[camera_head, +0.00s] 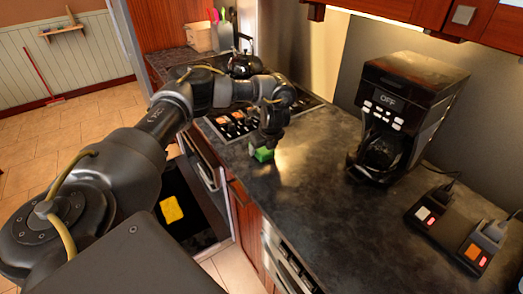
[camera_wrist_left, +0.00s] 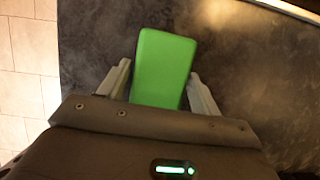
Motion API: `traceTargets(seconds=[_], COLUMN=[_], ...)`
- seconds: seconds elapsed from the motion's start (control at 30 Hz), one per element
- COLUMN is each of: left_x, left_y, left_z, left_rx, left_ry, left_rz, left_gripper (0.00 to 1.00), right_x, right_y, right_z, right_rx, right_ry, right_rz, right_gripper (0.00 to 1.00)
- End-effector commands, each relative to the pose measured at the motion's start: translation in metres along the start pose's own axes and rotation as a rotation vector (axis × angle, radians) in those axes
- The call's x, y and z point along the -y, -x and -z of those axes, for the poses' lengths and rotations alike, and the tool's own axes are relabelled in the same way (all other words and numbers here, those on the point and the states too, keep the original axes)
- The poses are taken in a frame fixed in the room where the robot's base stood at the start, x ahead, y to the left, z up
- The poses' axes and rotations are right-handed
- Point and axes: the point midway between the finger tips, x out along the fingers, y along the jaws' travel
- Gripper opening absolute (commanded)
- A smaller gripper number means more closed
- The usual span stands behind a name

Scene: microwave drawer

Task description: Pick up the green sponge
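The green sponge (camera_head: 263,155) rests on the dark countertop near its front edge, beside the stove. In the left wrist view the sponge (camera_wrist_left: 164,62) is a bright green block, slightly tilted in the picture. My left gripper (camera_head: 264,144) points down right over the sponge. In the left wrist view the fingers of my left gripper (camera_wrist_left: 160,72) stand on either side of the sponge, apart, with a narrow gap at the left finger. The sponge's near end is hidden behind the gripper body. My right gripper is not in view.
A black coffee maker (camera_head: 407,110) stands on the counter to the right, with a power strip (camera_head: 447,232) and plugs nearer. The stove (camera_head: 232,122) holds a black kettle (camera_head: 244,65) behind my left arm. The counter right of the sponge is clear.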

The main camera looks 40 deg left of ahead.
Motion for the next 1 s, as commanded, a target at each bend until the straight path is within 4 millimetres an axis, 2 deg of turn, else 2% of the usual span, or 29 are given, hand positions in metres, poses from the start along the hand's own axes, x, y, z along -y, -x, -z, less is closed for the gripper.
traceTargets(seconds=[0.03,0.2,0.57,0.77,1.0], left_x=[0.0,0.0,0.001,0.002,-0.038], left_y=[0.0,0.0,0.005,0.029,0.072], left_z=[0.0,0.0,-0.002,-0.012,-0.054], left_rx=[0.0,0.0,0.0,0.004,0.002], left_ry=[0.0,0.0,-0.001,-0.002,0.002], left_rz=[0.0,0.0,0.001,0.006,0.005], left_gripper=[0.57,0.35,0.34,0.34,0.34], right_x=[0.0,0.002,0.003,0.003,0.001], right_y=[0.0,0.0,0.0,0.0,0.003], right_z=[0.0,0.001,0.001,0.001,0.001], right_rx=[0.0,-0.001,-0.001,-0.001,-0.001], right_ry=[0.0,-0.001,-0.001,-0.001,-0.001], right_rz=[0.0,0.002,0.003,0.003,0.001], right_gripper=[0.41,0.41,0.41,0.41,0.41])
